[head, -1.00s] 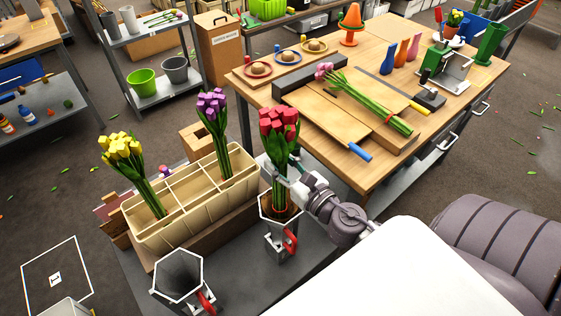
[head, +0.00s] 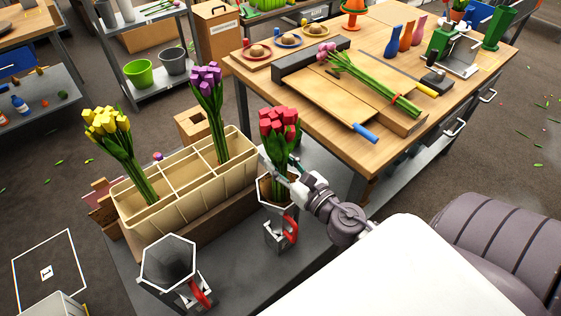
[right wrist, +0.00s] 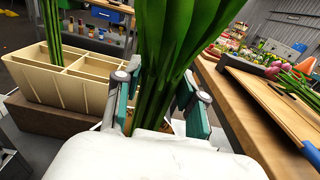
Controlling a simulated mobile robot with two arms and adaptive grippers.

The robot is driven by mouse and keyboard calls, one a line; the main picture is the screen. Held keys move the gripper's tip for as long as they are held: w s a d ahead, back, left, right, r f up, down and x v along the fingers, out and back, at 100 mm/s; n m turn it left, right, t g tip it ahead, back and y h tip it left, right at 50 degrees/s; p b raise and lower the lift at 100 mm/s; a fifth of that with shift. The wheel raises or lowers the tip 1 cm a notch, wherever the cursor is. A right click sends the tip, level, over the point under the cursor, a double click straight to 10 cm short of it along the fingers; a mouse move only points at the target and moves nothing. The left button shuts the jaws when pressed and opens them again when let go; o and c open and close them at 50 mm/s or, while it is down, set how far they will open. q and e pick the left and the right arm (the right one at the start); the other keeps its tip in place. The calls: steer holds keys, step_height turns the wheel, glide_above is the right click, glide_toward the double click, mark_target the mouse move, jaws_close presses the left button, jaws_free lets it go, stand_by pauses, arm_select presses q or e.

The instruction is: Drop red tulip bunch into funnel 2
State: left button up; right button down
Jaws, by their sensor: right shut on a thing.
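The red tulip bunch (head: 279,127) stands upright over the right-hand hexagonal funnel (head: 262,202), its lower stems inside the white rim. My right gripper (head: 289,168) is shut on its stems, close to the rim. In the right wrist view the green stems (right wrist: 172,50) rise between the two fingers of my right gripper (right wrist: 163,100); the stem ends are hidden. A second hexagonal funnel (head: 168,236) stands empty at the front left. I cannot read a number on either funnel. My left gripper is not in view.
A beige divided crate (head: 186,207) left of the funnel holds the yellow tulips (head: 107,124) and purple tulips (head: 206,80). The wooden workbench (head: 330,128) behind carries a pink tulip bunch (head: 375,80), vases and boards. Both funnels stand on a grey table (head: 225,270).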

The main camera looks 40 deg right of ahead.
step_height(320, 180, down, 6)
steer(key=b, duration=0.5)
steer(key=shift+f, duration=0.2)
steer(key=shift+b, duration=0.3)
steer(key=c, duration=0.6)
jaws_free()
steer(key=o, duration=0.6)
steer(key=shift+s+f, duration=0.1)
